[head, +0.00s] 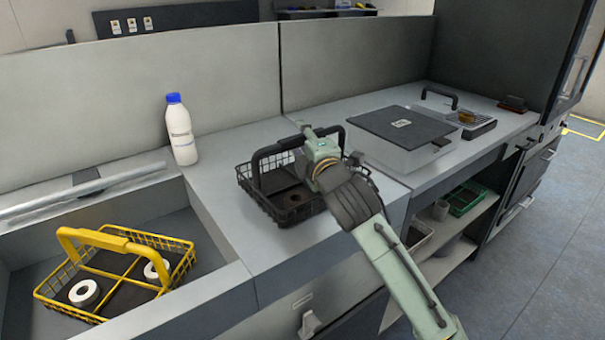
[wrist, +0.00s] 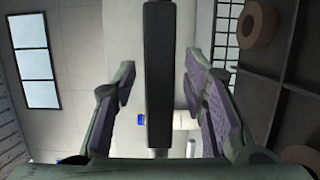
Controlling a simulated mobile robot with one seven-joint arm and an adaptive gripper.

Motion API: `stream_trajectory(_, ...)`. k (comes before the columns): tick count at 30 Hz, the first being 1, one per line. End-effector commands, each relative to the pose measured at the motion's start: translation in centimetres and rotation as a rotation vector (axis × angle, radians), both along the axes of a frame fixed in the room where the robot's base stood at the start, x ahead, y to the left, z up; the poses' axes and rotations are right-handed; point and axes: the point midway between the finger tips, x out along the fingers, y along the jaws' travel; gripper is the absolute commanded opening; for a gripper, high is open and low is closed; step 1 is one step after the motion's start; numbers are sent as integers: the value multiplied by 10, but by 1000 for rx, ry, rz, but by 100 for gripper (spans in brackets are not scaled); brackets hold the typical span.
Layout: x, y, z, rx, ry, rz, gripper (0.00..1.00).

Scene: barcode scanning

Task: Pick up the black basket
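The black basket (head: 284,214) is a wire basket with a tall handle, standing on the grey counter left of the lidded box. Dark brown round items lie inside it. My gripper (head: 308,132) is at the top of the basket's handle (head: 262,165), and my arm hides the basket's right part. In the wrist view, the black handle bar (wrist: 159,60) runs between the two purple-padded fingers of my gripper (wrist: 160,92). A gap shows on both sides of the bar, so the gripper is open around it. A brown ring-shaped item (wrist: 257,25) shows at the right of the wrist view.
A yellow basket (head: 115,270) with white rolls sits in the sink area at left. A white bottle (head: 181,135) with a blue cap stands behind, near the wall panel. A grey box (head: 405,135) with a dark lid is right of my arm. The counter's front edge is close.

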Motion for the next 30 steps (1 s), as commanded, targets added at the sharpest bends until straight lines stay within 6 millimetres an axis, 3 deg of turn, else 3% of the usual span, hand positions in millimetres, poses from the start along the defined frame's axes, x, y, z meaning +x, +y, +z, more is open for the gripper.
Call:
stream_trajectory(16, 0, 0, 0, 0, 0, 0, 1)
stream_trajectory(30, 0, 0, 0, 0, 1, 0, 0)
